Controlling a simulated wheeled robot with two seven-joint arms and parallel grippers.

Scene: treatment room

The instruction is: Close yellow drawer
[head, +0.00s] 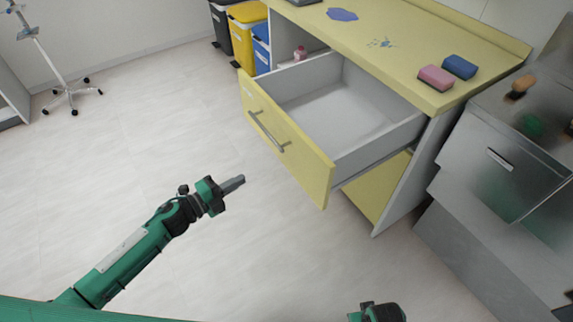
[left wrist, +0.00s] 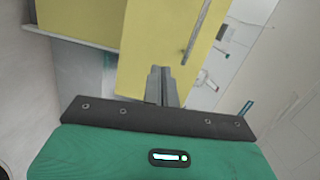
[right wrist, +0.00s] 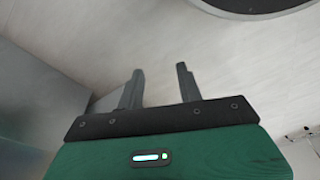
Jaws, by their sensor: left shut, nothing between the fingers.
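The yellow drawer (head: 290,145) stands pulled far out of the yellow cabinet in the head view, and its grey inside looks empty. Its front carries a grey bar handle (head: 268,133). My left gripper (head: 234,184) is shut and empty, to the left of the drawer front and apart from it. In the left wrist view the shut fingers (left wrist: 161,84) point toward the yellow drawer front (left wrist: 150,50), with the handle (left wrist: 195,35) to their right. My right gripper (right wrist: 160,88) is open and empty over the floor; in the head view only part of it shows at the bottom edge.
The yellow countertop (head: 400,45) holds a pink sponge (head: 436,78) and a blue sponge (head: 459,67). A metal cabinet (head: 500,150) stands at right. Bins (head: 241,40) stand behind the drawer. A wheeled stand (head: 70,92) is far left. The floor before the drawer is clear.

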